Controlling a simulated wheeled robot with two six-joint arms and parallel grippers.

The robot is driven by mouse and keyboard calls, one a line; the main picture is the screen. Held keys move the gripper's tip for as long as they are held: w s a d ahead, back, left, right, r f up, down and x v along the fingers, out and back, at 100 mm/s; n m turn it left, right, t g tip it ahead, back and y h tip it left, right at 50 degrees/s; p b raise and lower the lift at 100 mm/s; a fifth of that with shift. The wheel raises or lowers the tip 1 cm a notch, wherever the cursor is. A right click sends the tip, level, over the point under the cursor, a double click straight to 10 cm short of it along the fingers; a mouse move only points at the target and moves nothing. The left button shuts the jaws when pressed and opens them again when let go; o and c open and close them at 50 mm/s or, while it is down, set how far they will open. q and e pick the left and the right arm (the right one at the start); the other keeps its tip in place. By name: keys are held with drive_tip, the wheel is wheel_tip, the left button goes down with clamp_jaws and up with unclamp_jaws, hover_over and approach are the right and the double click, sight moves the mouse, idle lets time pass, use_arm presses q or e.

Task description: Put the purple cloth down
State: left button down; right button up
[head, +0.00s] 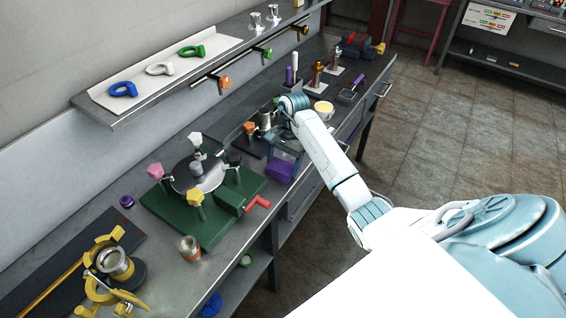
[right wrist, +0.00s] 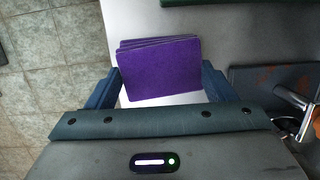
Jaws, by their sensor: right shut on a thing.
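The purple cloth (head: 279,171) is a folded, layered pad at the front edge of the grey steel bench (head: 158,283). In the right wrist view the cloth (right wrist: 160,68) fills the space between the two blue fingers. My right gripper (head: 283,154) is above the cloth and shut on it. Whether the cloth's underside touches the bench top is hard to tell. My left gripper does not show in either view.
A green-based device (head: 205,222) with coloured knobs and a red crank (head: 256,203) stands left of the cloth. A dark plate (head: 247,147) with metal fittings lies behind it. A yellow clamp fixture (head: 112,262) is at the near left. Tiled floor lies past the bench's front edge.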

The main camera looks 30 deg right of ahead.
drive_tip(key=o, duration=1.3)
drive_tip(key=shift+r+p, duration=0.3)
drive_tip(key=shift+p, duration=0.15)
drive_tip(key=shift+v, duration=1.1)
drive_tip(key=p+v, duration=0.8)
drive_tip(key=v, duration=0.1)
drive_tip(key=shift+w+d+r, duration=0.1)
drive_tip(key=shift+r, duration=0.15)
